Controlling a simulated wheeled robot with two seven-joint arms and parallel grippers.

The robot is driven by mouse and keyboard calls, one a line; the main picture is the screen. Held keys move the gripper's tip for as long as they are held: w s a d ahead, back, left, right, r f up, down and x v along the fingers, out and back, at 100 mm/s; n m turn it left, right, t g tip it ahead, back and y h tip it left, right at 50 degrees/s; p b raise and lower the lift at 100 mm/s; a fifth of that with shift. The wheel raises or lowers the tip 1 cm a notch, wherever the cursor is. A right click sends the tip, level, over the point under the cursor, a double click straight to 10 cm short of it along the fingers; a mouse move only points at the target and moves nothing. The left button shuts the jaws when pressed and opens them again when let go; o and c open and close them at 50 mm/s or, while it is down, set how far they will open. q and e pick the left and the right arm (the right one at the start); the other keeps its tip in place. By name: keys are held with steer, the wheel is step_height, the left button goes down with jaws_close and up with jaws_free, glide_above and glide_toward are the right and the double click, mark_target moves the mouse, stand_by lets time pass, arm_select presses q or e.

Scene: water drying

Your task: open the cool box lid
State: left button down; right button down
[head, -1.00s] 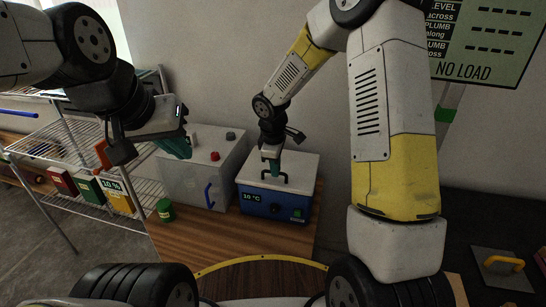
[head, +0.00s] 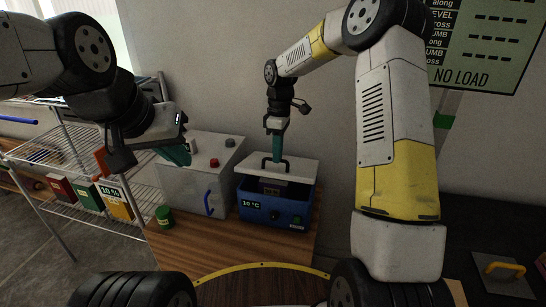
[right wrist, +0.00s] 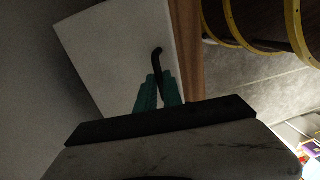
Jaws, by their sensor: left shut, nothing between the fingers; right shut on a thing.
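The cool box (head: 262,207) is blue with a "10 °C" label and stands on the wooden bench. Its white lid (head: 300,169) is raised above the box, with a dark gap showing the inside at the front. My right gripper (head: 277,158) is shut on the lid's black handle (head: 285,169). In the right wrist view the green fingers (right wrist: 159,90) close around the handle, with the white lid (right wrist: 110,45) beyond. My left gripper (head: 178,154) is shut and empty, above and in front of the grey box.
A grey box (head: 183,184) with red and dark knobs and a blue handle stands left of the cool box. A green jar (head: 164,216) stands at the bench's left edge. A wire shelf (head: 60,165) holds several coloured boxes. The bench front (head: 235,245) is clear.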

steer(key=w+d+r, duration=0.1)
steer(key=w+r, duration=0.3)
steer(key=shift+w+d+r+g, duration=0.2)
steer(key=shift+w+d+g, duration=0.1)
steer(key=shift+d, duration=0.1)
steer(key=c, duration=1.5)
jaws_free()
steer(key=shift+w+f, duration=0.1)
steer(key=shift+c, duration=0.2)
steer(key=shift+o, duration=0.3)
steer(key=shift+a+r, duration=0.1)
steer(key=shift+r, duration=0.1)
step_height(320, 180, up, 8)
steer(key=w, duration=0.1)
steer(key=shift+d+f, duration=0.2)
